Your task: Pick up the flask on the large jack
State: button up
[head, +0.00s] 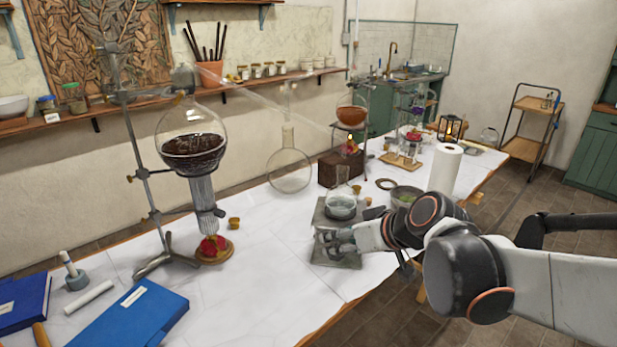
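A small clear glass flask (341,207) with pale liquid stands upright on a grey metal jack (320,217) near the table's middle. My gripper (335,242) reaches in from the right, and in the picture it lies just below the flask, over the front of the jack. It covers part of the jack. The flask is not between the fingers as far as I see. The fingers are small and overlap the jack, so their opening is unclear. I cannot tell whether the gripper touches the jack.
A large round flask of dark matter (193,145) hangs on a stand at left. An empty round flask (289,170) stands behind the jack. A bowl (405,196) and paper roll (444,168) are close to my arm. The white tabletop (275,255) is clear left of the jack.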

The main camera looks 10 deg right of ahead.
jog(key=n+t+y+p, duration=0.1)
jog(key=t+y+p, duration=0.2)
jog(key=t+p, duration=0.35)
send_near(346, 181)
jog(key=shift+t, duration=0.65)
jog(key=b+x, duration=0.1)
jog(key=x, duration=0.1)
jog(key=f+b+x, duration=0.1)
jog(key=x, duration=0.1)
jog(key=b+x, duration=0.1)
jog(key=x, duration=0.1)
jog(key=shift+s+a+f, duration=0.15)
jog(key=shift+a, duration=0.1)
jog(key=shift+b+x, duration=1.2)
jog(key=shift+x, duration=1.8)
jog(key=shift+d, duration=0.15)
grip_shut()
